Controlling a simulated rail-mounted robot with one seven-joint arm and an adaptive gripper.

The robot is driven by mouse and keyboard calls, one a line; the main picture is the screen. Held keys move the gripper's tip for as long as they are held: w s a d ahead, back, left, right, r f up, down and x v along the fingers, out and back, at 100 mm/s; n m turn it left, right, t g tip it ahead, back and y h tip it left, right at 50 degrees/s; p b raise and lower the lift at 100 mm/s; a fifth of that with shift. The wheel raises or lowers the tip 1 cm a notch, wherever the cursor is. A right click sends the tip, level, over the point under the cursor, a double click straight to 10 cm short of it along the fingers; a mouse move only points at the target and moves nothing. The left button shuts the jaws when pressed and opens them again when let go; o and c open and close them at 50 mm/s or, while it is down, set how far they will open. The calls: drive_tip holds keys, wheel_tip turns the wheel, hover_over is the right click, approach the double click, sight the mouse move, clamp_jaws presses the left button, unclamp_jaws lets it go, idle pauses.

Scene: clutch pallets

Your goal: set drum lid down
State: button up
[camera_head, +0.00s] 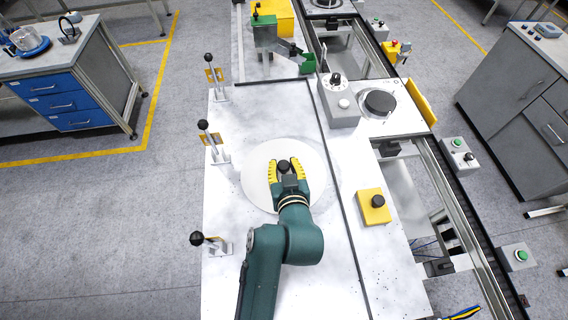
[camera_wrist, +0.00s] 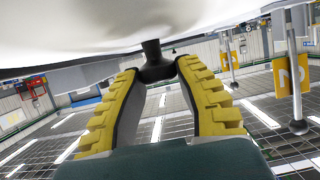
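The drum lid (camera_head: 254,190) is a flat, pale grey-white disc with a black knob (camera_head: 284,165) at its centre. In the head view it is over the middle of the white work table (camera_head: 235,285). My gripper (camera_head: 285,170) reaches it from the near side, its yellow fingers on both sides of the knob. In the wrist view, which looks upside down, the lid (camera_wrist: 100,25) fills the top and the dark knob (camera_wrist: 152,48) sits between the fingertips (camera_wrist: 156,76), which close on it. I cannot tell whether the lid touches the table.
Several black-knobbed levers (camera_head: 203,125) stand along the table's left edge. A yellow box with a black knob (camera_head: 366,214) is right of the lid, and a grey control box (camera_head: 343,117) is farther back. A dark rail (camera_head: 341,190) runs between. The near-left tabletop is clear.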

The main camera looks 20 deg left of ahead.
drive_tip(key=o, duration=0.3)
drive_tip(key=shift+s, duration=0.1)
drive_tip(key=b+v, duration=0.1)
drive_tip(key=v, duration=1.1)
drive_tip(key=shift+r+b, duration=0.1)
drive_tip(key=shift+b, duration=0.25)
drive_tip(key=w+d+r+t+h+p, duration=0.1)
drive_tip(key=w+d+r+t+p, duration=0.1)
drive_tip(key=r, duration=0.6)
drive_tip(key=w+d+r+t+p, duration=0.2)
drive_tip(key=d+r, duration=0.1)
drive_tip(key=r, duration=0.5)
drive_tip(key=w+d+r+t+h+p, duration=0.1)
drive_tip(key=w+d+r+t+p, duration=0.15)
drive_tip(key=r, duration=0.45)
drive_tip(key=s+d+r+m+t+h, duration=0.1)
drive_tip(key=s+d+r+m+h, duration=0.1)
drive_tip(key=r, duration=0.3)
drive_tip(key=s+d+r+m+t+h+p, duration=0.1)
drive_tip(key=s+d+r+m+h, duration=0.1)
drive_tip(key=r, duration=0.3)
drive_tip(key=s+d+r+m+t+h, duration=0.2)
drive_tip(key=d+r+m, duration=0.1)
drive_tip(key=d+r, duration=0.1)
drive_tip(key=shift+s+r, duration=0.15)
drive_tip(key=shift+r, duration=0.55)
